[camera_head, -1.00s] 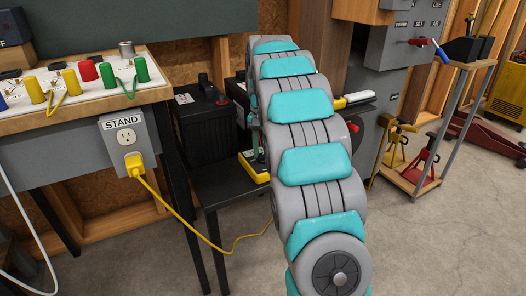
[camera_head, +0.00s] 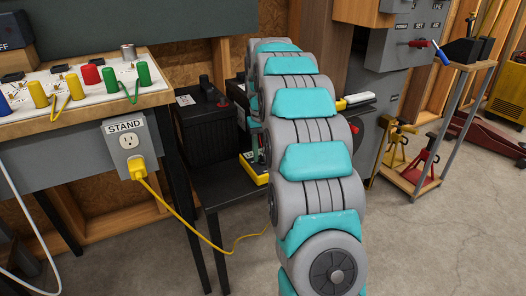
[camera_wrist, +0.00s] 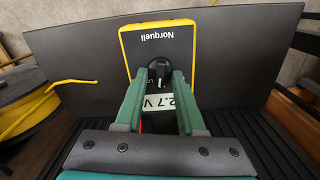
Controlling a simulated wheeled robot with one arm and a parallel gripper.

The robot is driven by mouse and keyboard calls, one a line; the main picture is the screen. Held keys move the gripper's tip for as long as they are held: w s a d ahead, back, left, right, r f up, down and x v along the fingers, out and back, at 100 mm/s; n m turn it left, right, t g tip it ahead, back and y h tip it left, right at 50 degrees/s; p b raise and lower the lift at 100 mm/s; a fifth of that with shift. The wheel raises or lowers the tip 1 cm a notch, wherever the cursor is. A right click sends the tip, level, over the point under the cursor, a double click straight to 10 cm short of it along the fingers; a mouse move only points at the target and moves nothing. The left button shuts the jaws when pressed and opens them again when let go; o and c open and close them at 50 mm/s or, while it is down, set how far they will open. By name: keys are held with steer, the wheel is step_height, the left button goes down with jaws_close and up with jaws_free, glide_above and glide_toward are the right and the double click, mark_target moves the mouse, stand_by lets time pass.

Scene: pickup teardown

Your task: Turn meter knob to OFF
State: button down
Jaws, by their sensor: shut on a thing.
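The meter (camera_wrist: 182,39) has a dark face, a yellow rim and the name "Norquell", and lies on a dark surface in the wrist view. Its black knob (camera_wrist: 160,72) has a pale pointer mark and sits between the tips of my gripper (camera_wrist: 159,70). My gripper is shut on the knob. The display below the knob reads about "2.7 V", partly covered by the green fingers. In the head view a yellow edge of the meter (camera_head: 252,170) shows beside my arm on the low black table, and my arm hides the gripper.
A black battery (camera_head: 205,122) stands behind on the low table (camera_head: 200,185). A yellow cord (camera_head: 185,216) runs from the STAND outlet (camera_head: 127,141) across the floor. The bench (camera_head: 60,115) with colored posts is at left. A yellow coil (camera_wrist: 22,112) lies left in the wrist view.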

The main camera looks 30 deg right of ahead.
mark_target(261, 156)
steer(key=n+p, duration=0.1)
steer(key=n, duration=0.5)
steer(key=shift+a+p, duration=0.2)
steer(key=shift+p, duration=0.1)
steer(key=shift+s+n+p, duration=0.1)
steer(key=shift+n+p, duration=0.55)
steer(key=shift+n, duration=1.85)
steer(key=c, duration=0.5)
jaws_free()
steer(key=shift+r, duration=0.1)
step_height(261, 156, up, 8)
steer(key=shift+f, duration=0.2)
